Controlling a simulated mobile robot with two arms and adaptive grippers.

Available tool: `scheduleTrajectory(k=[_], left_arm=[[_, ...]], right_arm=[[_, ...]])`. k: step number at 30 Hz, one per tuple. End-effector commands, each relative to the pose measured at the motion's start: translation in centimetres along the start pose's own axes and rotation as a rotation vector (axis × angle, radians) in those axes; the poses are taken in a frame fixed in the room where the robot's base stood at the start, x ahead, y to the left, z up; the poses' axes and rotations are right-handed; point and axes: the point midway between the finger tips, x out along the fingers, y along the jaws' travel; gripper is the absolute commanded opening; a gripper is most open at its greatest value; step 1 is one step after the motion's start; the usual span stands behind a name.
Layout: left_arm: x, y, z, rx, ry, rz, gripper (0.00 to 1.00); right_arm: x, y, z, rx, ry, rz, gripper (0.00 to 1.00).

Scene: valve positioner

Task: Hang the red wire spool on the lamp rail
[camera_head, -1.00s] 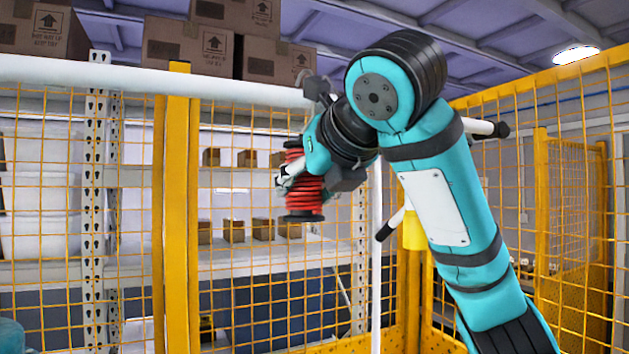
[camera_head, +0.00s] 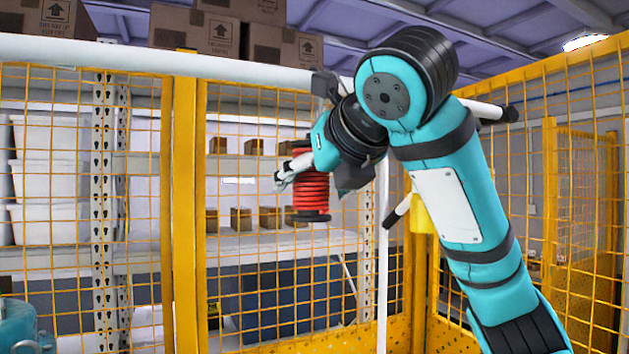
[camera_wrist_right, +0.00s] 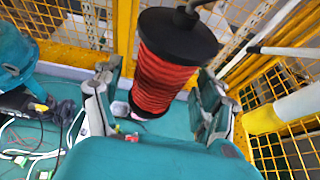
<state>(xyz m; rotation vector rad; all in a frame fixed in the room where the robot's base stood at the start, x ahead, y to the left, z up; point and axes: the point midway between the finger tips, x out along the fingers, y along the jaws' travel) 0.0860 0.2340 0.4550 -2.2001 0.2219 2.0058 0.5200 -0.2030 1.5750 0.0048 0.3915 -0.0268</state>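The red wire spool (camera_head: 311,192), with black end flanges, is upright in the head view at my right gripper (camera_head: 288,172). In the right wrist view the spool (camera_wrist_right: 165,78) stands between the two fingers of that gripper (camera_wrist_right: 160,88). Gaps show beside it, so the fingers look open around it. The white lamp rail (camera_head: 150,60) crosses the upper head view and passes behind my right arm. The spool appears lower than the rail. My left gripper is not in view.
Yellow mesh fencing (camera_head: 185,220) with posts stands around the area. A white vertical pole (camera_head: 382,260) and a short black-tipped white rod (camera_head: 397,212) are right of the spool. Shelves with small boxes (camera_head: 240,218) stand behind the fence.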

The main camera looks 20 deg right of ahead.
Motion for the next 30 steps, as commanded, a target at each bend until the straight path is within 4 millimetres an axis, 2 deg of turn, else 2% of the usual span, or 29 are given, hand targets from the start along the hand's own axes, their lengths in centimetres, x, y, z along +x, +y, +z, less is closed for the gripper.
scheduleTrajectory(k=[6,10,24,30], left_arm=[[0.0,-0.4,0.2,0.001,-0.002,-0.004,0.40],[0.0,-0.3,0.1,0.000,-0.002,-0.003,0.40],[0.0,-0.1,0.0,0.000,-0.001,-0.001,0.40],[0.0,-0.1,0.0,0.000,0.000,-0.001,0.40]], right_arm=[[0.0,0.0,-0.1,-0.001,0.002,-0.001,0.75],[-0.9,0.0,0.1,-0.001,-0.002,-0.002,0.75],[-9.7,-0.1,0.1,0.001,-0.004,-0.003,0.75],[-11.6,-0.1,0.0,0.000,-0.001,-0.001,0.75]])
